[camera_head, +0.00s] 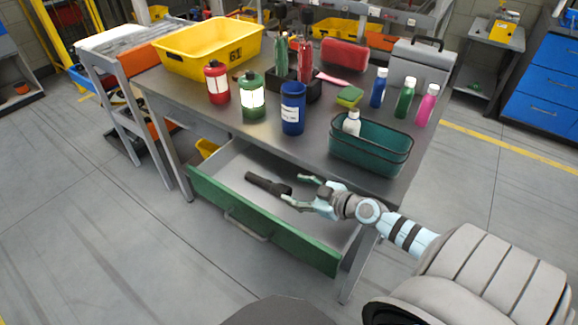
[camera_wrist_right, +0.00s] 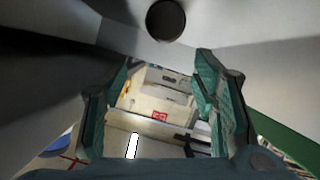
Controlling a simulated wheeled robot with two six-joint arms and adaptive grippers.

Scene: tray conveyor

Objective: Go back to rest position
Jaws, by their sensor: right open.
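My right gripper (camera_head: 294,192) reaches in from the right over the open drawer, its fingers spread. It also shows in the right wrist view (camera_wrist_right: 163,72), with no object between its teal fingers. A black flashlight (camera_head: 265,184) lies in the drawer just ahead of the fingertips, its near end close to them. Whether they touch is hard to tell. A dark round end at the top of the right wrist view may be the flashlight. My left gripper is not in view.
The green-fronted drawer (camera_head: 262,227) is pulled out from under the grey table (camera_head: 210,122). Above my right gripper, a teal basket (camera_head: 370,155) holding a white bottle stands at the table's edge. Lanterns, a blue container (camera_head: 292,108) and a yellow bin (camera_head: 208,50) stand further left.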

